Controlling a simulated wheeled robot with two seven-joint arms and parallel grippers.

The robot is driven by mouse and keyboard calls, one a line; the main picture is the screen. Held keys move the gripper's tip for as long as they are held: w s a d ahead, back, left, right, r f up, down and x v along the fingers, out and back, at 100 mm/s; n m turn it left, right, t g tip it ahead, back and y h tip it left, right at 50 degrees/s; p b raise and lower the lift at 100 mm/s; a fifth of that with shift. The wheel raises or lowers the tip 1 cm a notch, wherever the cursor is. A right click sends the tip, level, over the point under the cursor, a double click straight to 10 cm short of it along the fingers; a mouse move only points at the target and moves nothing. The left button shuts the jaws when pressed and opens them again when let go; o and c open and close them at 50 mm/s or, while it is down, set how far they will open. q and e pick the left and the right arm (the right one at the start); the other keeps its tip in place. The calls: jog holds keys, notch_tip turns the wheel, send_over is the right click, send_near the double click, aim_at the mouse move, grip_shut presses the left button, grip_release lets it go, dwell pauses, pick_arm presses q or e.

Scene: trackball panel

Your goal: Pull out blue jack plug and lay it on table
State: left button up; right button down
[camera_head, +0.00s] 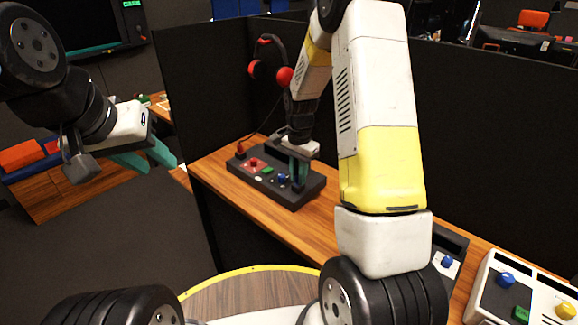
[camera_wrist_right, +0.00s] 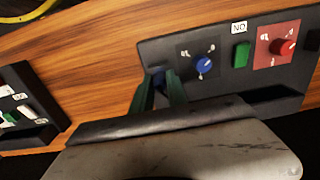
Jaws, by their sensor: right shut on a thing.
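The dark control panel (camera_head: 240,171) lies on the wooden table (camera_head: 318,229) and shows a blue knob (camera_wrist_right: 205,65), a green button (camera_wrist_right: 241,54) and a red knob (camera_wrist_right: 283,46). My right gripper (camera_head: 299,180) is over the panel's near right end, with its green fingers pointing down. In the right wrist view its fingers (camera_wrist_right: 160,84) are closed around the blue jack plug (camera_wrist_right: 157,74), beside the blue knob. Most of the plug is hidden by the fingers; I cannot tell whether it is still seated. My left gripper (camera_head: 160,165) is open and empty, left of the table.
A red plug (camera_head: 240,149) with a dark cable stands at the panel's far left corner. A red and black headset (camera_head: 270,65) hangs on the partition behind. White control boxes (camera_head: 530,290) are at the right. Bare wood lies in front of the panel.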

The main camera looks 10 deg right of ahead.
jog(key=shift+r, duration=2.75)
